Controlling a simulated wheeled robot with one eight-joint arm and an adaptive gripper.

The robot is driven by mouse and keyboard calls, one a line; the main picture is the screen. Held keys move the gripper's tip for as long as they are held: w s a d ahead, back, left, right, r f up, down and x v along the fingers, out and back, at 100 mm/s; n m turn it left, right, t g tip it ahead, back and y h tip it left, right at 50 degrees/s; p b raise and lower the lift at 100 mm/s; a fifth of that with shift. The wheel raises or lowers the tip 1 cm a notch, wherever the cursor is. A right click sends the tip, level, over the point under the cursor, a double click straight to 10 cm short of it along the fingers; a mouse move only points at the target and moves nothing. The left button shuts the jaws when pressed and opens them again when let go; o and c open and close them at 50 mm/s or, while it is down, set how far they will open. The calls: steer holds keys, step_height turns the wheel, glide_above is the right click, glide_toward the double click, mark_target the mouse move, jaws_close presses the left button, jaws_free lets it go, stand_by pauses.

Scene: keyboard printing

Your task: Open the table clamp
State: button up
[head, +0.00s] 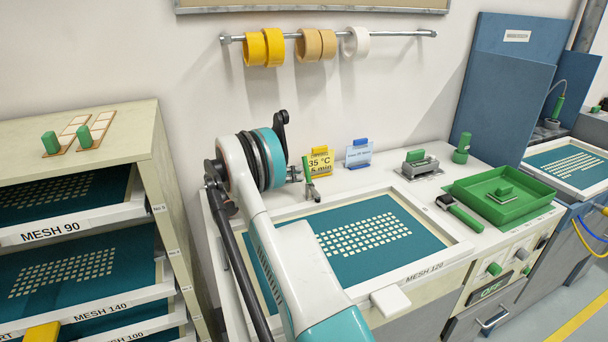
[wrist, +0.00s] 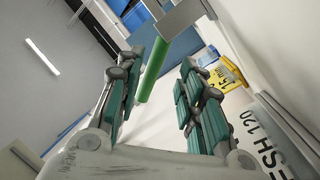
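The table clamp (head: 308,179) is a small metal fixture with a green handle (head: 313,193), at the back of the mesh 120 screen table, just right of my arm. In the wrist view the clamp's grey metal body (wrist: 187,18) is at the top, and its green handle (wrist: 152,72) slants down from it. My gripper (wrist: 161,58) is open, its teal-padded fingers on either side of the handle in the picture. The handle lies nearer the left finger; I cannot tell whether they touch. In the head view my arm hides the gripper.
The framed mesh 120 screen (head: 345,240) lies below the clamp. A green tray (head: 505,195) is at right. A rack of screens (head: 80,200) stands at left.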

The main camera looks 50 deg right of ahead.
steer(key=v, duration=0.7)
steer(key=shift+w+a, duration=0.2)
steer(key=shift+a, duration=0.1)
